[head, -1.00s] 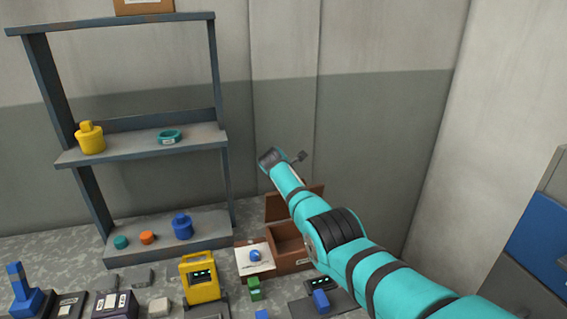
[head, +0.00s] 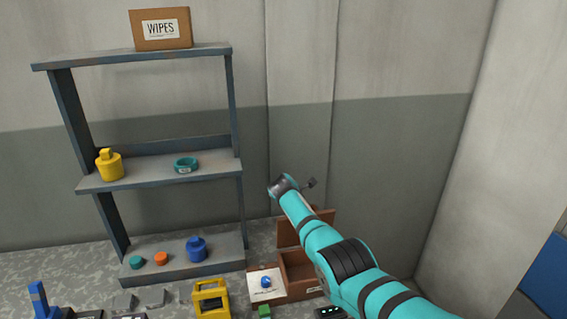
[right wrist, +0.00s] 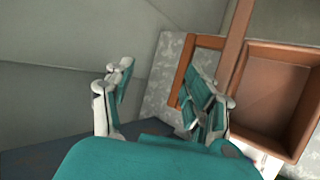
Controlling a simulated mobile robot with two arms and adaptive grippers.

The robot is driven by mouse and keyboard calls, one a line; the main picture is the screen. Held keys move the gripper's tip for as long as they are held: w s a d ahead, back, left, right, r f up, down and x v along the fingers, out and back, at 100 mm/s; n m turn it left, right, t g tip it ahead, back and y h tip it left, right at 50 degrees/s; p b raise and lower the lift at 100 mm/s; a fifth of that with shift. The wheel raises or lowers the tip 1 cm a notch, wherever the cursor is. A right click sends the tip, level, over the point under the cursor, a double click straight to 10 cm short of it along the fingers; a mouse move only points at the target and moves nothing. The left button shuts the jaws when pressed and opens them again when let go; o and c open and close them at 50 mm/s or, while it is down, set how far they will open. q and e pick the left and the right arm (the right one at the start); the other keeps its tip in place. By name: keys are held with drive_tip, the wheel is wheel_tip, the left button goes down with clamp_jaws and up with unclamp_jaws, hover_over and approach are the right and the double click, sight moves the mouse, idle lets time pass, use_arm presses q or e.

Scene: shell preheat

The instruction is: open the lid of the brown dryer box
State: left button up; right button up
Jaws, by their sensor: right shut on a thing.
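My left gripper is out of view.
A grey shelf (head: 150,181) at the left holds a yellow container (head: 109,166), a teal ring (head: 186,164) and a blue container (head: 196,249). A yellow device (head: 211,299) stands nearby. Walls close off the back and right.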

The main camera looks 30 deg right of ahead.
drive_tip(key=a+r, duration=0.1)
drive_tip(key=a+r+p, duration=0.1)
drive_tip(key=r, duration=0.1)
drive_tip(key=shift+r, duration=0.25)
drive_tip(key=shift+c, duration=0.8)
drive_tip(key=shift+s+a+r, duration=0.15)
drive_tip(key=shift+a+r, duration=0.1)
drive_tip(key=shift+a, duration=0.05)
drive_tip(key=shift+r+p, duration=0.15)
drive_tip(key=shift+p, duration=0.15)
drive_tip(key=shift+d, duration=0.15)
drive_tip(key=shift+s+d+r+p, duration=0.1)
drive_tip(key=shift+r+p, duration=0.25)
drive_tip(key=shift+p, duration=0.15)
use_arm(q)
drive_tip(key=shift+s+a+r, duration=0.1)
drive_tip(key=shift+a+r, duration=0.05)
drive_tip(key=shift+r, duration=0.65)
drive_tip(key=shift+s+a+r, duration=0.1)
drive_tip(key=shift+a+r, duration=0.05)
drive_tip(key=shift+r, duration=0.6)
use_arm(e)
drive_tip(key=s+a+r, duration=0.2)
drive_tip(key=a+r, duration=0.3)
drive_tip(key=r, duration=0.5)
